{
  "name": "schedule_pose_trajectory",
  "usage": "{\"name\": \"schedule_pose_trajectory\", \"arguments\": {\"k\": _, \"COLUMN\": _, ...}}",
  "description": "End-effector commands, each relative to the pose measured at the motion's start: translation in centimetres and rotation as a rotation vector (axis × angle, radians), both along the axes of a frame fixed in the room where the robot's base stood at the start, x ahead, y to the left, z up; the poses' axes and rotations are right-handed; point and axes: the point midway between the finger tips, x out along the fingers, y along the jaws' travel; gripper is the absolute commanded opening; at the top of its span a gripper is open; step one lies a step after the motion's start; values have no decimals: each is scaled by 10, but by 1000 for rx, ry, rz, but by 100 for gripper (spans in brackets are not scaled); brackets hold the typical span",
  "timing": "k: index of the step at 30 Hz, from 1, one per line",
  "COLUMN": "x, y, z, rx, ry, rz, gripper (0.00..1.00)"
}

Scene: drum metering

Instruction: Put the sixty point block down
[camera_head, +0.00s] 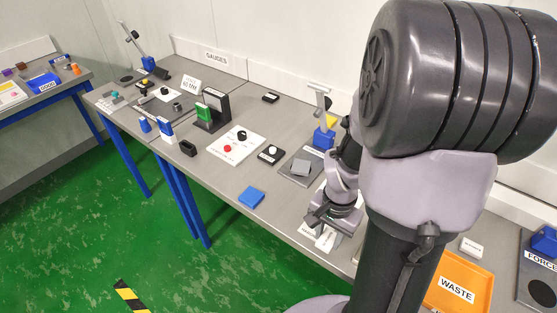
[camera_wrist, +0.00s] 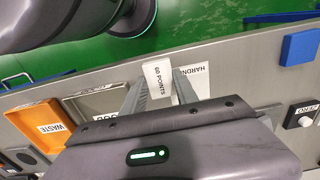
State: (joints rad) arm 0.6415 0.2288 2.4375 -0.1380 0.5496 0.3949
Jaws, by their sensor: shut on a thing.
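The sixty point block is a white block marked "60 POINTS" (camera_wrist: 157,80). In the wrist view it sits between the two grey fingers of my gripper (camera_wrist: 158,90), which is shut on it. In the head view my gripper (camera_head: 330,224) points down over the front part of the grey bench, and a white piece of the block (camera_head: 328,240) shows below it. A white label reading "HARDN…" (camera_wrist: 195,80) lies right beside the block in the wrist view, partly hidden by a finger. I cannot tell whether the block touches the bench.
An orange tray labelled "WASTE" (camera_head: 459,284) is to the right, beyond my arm. A blue block (camera_head: 251,197) lies near the front edge. A grey plate with a grey block (camera_head: 299,167) and a blue-based stand (camera_head: 323,138) are behind. The green floor lies past the edge.

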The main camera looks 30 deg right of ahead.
Motion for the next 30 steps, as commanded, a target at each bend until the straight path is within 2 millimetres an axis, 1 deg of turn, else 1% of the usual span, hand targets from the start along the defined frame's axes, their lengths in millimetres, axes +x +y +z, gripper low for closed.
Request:
{"name": "schedule_pose_trajectory", "arguments": {"k": 1, "x": 13, "y": -5, "z": -7, "rx": -1, "ry": -1, "rz": 2, "gripper": 0}}
{"name": "schedule_pose_trajectory", "arguments": {"k": 3, "x": 30, "y": -13, "z": -9, "rx": -1, "ry": 0, "rz": 2, "gripper": 0}}
{"name": "schedule_pose_trajectory", "arguments": {"k": 6, "x": 52, "y": -22, "z": -10, "rx": -1, "ry": 0, "rz": 0, "gripper": 0}}
{"name": "schedule_pose_trajectory", "arguments": {"k": 9, "x": 63, "y": -26, "z": -11, "rx": 0, "ry": 0, "rz": 0, "gripper": 0}}
{"name": "schedule_pose_trajectory", "arguments": {"k": 11, "x": 65, "y": -27, "z": -16, "rx": 0, "ry": 0, "rz": -1, "gripper": 0}}
{"name": "schedule_pose_trajectory", "arguments": {"k": 15, "x": 65, "y": -27, "z": -44, "rx": 1, "ry": 2, "rz": 0, "gripper": 0}}
{"name": "schedule_pose_trajectory", "arguments": {"k": 16, "x": 65, "y": -27, "z": -47, "rx": 1, "ry": 1, "rz": 0, "gripper": 0}}
{"name": "schedule_pose_trajectory", "arguments": {"k": 22, "x": 65, "y": -27, "z": -44, "rx": -1, "ry": 0, "rz": 0, "gripper": 0}}
{"name": "schedule_pose_trajectory", "arguments": {"k": 26, "x": 65, "y": -27, "z": -48, "rx": 0, "ry": 0, "rz": 0, "gripper": 0}}
{"name": "schedule_pose_trajectory", "arguments": {"k": 27, "x": 65, "y": -27, "z": -48, "rx": 0, "ry": 0, "rz": 0, "gripper": 39}}
{"name": "schedule_pose_trajectory", "arguments": {"k": 30, "x": 65, "y": -27, "z": -47, "rx": 0, "ry": 0, "rz": 0, "gripper": 57}}
